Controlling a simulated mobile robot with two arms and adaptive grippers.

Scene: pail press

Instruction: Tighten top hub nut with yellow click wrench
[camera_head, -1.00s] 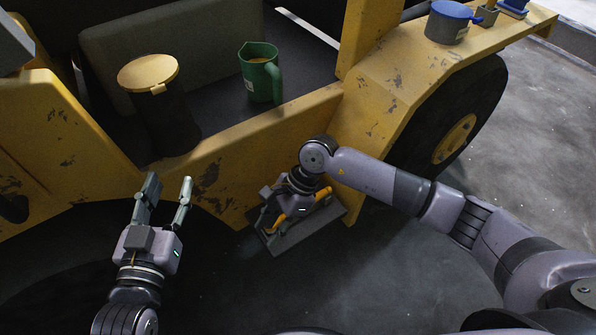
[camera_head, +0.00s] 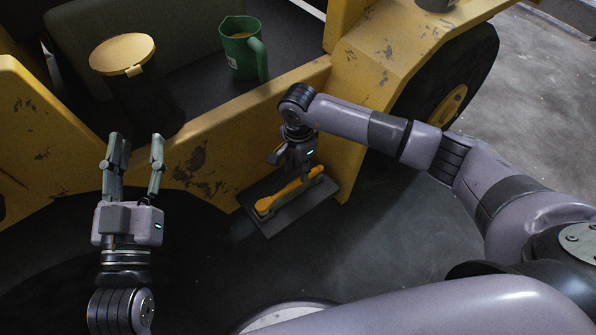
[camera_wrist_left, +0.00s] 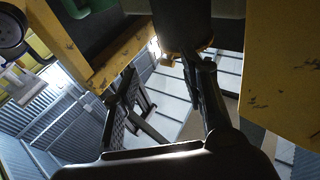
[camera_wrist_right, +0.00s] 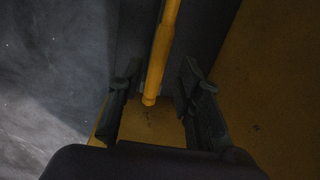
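The yellow click wrench (camera_head: 290,192) lies on a dark step plate (camera_head: 288,217) low on the yellow vehicle. My left gripper (camera_head: 136,150) is open and empty in front of the vehicle's side. The wheel's yellow hub (camera_head: 453,105) is partly visible at right; single nuts cannot be made out.
A green pitcher (camera_head: 241,50) and a dark bin with a yellow lid (camera_head: 122,54) stand on the vehicle deck. The yellow fender (camera_head: 385,45) rises above the tyre (camera_head: 478,75). The grey floor (camera_head: 530,110) at right is clear.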

